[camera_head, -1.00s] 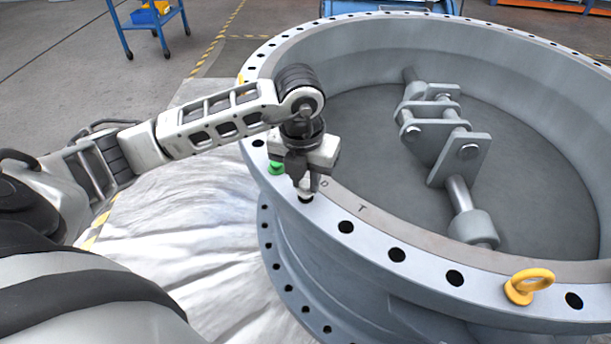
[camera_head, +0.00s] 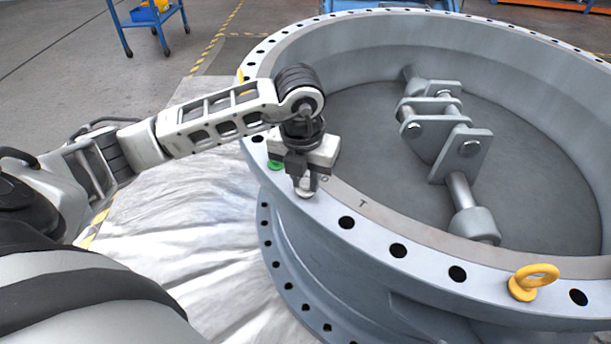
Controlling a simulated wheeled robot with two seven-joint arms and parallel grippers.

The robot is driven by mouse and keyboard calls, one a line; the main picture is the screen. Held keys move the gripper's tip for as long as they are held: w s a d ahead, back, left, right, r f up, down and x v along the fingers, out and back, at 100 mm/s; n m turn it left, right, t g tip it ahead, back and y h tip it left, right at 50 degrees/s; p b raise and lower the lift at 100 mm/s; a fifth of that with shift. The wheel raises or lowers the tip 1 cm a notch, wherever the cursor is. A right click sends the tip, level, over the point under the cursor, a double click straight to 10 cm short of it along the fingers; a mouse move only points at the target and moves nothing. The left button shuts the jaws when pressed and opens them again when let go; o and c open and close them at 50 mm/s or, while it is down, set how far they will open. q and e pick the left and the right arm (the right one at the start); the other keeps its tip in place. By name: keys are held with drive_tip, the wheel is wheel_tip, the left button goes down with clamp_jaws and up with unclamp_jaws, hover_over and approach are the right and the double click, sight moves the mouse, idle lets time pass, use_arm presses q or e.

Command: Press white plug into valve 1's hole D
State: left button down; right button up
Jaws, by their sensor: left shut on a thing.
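The large grey valve (camera_head: 425,240) fills the right half of the head view, with a row of dark holes around its flange rim. My left gripper (camera_head: 305,186) points down over the near-left part of the rim. It is shut on the white plug (camera_head: 305,193), of which a small part shows below the fingertips, at the rim surface. The hole under the plug is hidden. Letters are marked on the rim just right of the gripper, one partly covered. A green plug (camera_head: 276,165) sits in the rim left of the gripper. My right gripper is not in view.
A yellow lifting eye (camera_head: 533,282) stands up from the near right rim, and another yellow piece (camera_head: 240,77) is at the far left rim. Linkage brackets (camera_head: 450,130) stand inside the valve. A blue cart (camera_head: 150,22) is on the floor behind.

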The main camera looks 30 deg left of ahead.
use_arm(q)
drive_tip(key=shift+f, duration=0.2)
idle(0.3)
drive_tip(key=shift+f+b, duration=0.4)
drive_tip(key=shift+b, duration=0.1)
drive_tip(key=c, duration=0.7)
unclamp_jaws()
drive_tip(key=shift+r, duration=0.1)
drive_tip(key=shift+o, duration=0.2)
drive_tip(key=shift+r+p, duration=2.4)
drive_tip(key=shift+r, duration=0.7)
drive_tip(key=shift+f, duration=0.1)
